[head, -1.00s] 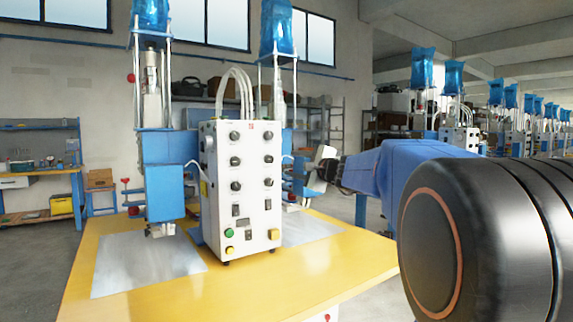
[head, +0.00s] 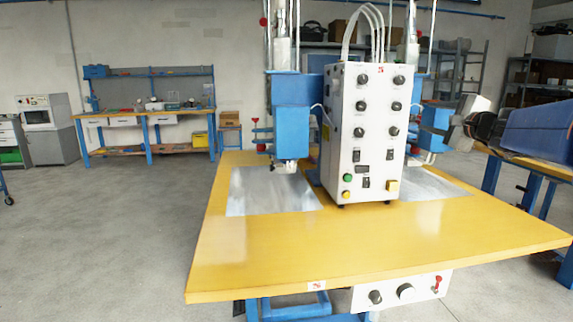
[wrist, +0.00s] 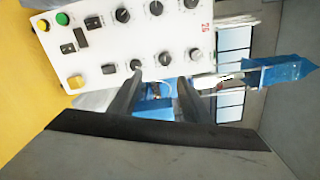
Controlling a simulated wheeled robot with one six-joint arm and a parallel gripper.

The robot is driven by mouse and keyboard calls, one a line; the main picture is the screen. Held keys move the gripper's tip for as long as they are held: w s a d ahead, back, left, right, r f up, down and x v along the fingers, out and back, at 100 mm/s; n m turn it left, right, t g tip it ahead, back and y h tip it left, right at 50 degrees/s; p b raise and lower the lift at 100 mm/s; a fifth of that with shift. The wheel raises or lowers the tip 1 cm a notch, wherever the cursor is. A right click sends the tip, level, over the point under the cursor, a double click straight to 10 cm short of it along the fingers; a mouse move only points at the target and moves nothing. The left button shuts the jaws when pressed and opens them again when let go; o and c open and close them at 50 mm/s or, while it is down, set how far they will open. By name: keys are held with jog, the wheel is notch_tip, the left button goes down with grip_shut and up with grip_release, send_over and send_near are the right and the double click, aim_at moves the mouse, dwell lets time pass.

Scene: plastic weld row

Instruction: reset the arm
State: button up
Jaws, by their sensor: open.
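My gripper shows in the wrist view (wrist: 158,82) as two dark fingers, open and parted, with nothing held between them. Beyond the fingers are a blue machine part and the white control box (wrist: 125,40), which appears turned on its side in that view. In the head view my arm reaches in from the right edge, and its end is just right of the control box (head: 365,130), beside the blue right-hand welding head (head: 432,125). The fingertips cannot be made out there. I cannot tell whether anything touches the machine.
The yellow table (head: 370,240) carries the welding machine, with a left blue head (head: 292,130) over a metal plate (head: 245,190). A blue workbench (head: 150,115) and a grey cabinet (head: 50,145) stand at the back left. The grey floor (head: 110,240) at left is clear.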

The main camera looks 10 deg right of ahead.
jog(key=s+a+f+n+g+y, duration=0.2)
jog(key=s+a+f+n+g, duration=0.2)
jog(key=s+a+f+n, duration=0.45)
jog(key=s+a+f+n+g+y, duration=0.2)
jog(key=s+a+f+n+g, duration=0.3)
jog(key=a+f, duration=0.75)
jog(key=s+f+n+g+h, duration=0.2)
jog(key=s+f+n, duration=0.2)
jog(key=s+f, duration=0.4)
jog(key=s+f+n+g+h, duration=0.2)
jog(key=s+f, duration=0.6)
jog(key=s, duration=0.5)
jog(key=shift+a+n+h, duration=0.3)
jog(key=shift+n+h, duration=0.2)
jog(key=shift+n, duration=0.35)
